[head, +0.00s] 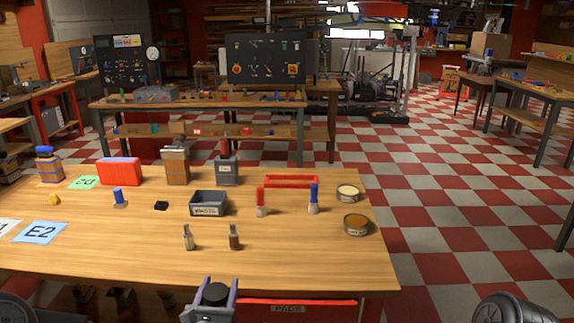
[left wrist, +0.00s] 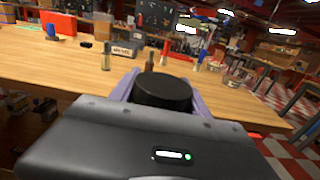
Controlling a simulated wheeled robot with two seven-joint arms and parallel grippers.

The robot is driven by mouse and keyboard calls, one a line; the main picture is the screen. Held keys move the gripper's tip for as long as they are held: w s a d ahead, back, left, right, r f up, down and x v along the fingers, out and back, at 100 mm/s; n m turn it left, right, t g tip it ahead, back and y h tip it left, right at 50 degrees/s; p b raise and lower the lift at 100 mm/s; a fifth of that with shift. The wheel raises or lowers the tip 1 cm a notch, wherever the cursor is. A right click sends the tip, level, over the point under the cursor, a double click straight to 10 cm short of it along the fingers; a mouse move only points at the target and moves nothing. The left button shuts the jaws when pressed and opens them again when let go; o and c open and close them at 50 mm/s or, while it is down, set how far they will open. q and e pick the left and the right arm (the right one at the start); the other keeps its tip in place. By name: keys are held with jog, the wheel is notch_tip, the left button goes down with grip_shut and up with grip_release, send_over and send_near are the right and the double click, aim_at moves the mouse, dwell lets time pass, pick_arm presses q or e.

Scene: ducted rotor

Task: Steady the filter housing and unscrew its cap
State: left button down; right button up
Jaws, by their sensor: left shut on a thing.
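My left gripper (head: 220,283) is at the front edge of the wooden table, low in the head view. Its two purple fingers are shut on a black round cap-like piece (head: 215,293). In the left wrist view the black piece (left wrist: 163,92) sits between the fingers, its flat top showing. Its lower part is hidden by the gripper body, so I cannot tell whether a filter housing is below it. No other thing on the table is clearly the filter housing. My right gripper is not in view.
A red drawer or panel (head: 290,311) is under the front edge. The table's front strip is clear.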

pick_arm(q)
jog(key=s+d+f+m+g+h, duration=0.2)
jog(key=s+d+f+m+h, duration=0.1)
jog(key=d, duration=0.4)
jog(key=s+d+f+m+g+h, duration=0.2)
jog(key=s+d+f+m+h, duration=0.1)
jog(key=s+d+m+h, duration=0.2)
jog(key=s+d+h, duration=0.2)
jog(key=d+h, duration=0.1)
jog(key=shift+s+d+f+h, duration=0.2)
jog(key=shift+s+f+h, duration=0.1)
jog(key=shift+f, duration=0.05)
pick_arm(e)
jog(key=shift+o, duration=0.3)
